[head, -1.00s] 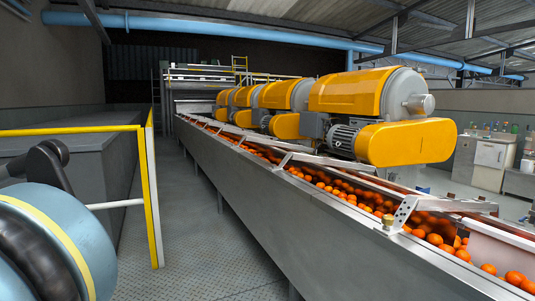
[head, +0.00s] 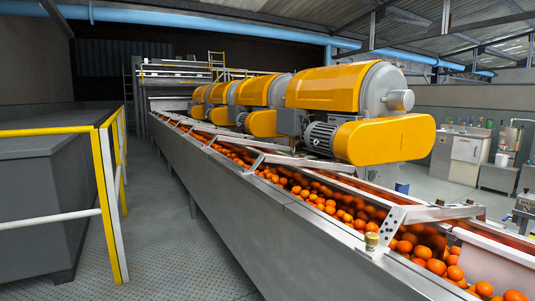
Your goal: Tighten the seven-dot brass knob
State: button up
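A small brass knob (head: 372,240) sits on the near rim of the long metal trough, at the lower right of the head view. It is at the foot of a slanted metal bracket (head: 390,222) that has a few dark dots on its plate. The dots are too small to count with certainty, so I cannot tell whether this is the seven-dot knob. I also cannot tell how tight it is. My gripper is not in view.
The trough (head: 250,220) is full of oranges (head: 415,252) and runs away to the back left. More slanted bars (head: 252,163) cross it. Yellow motor housings (head: 385,138) overhang it. A yellow-and-white railing (head: 105,190) stands left. The floor (head: 165,235) between is clear.

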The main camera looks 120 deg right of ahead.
aim_at(372, 239)
jog(key=z, duration=5.45)
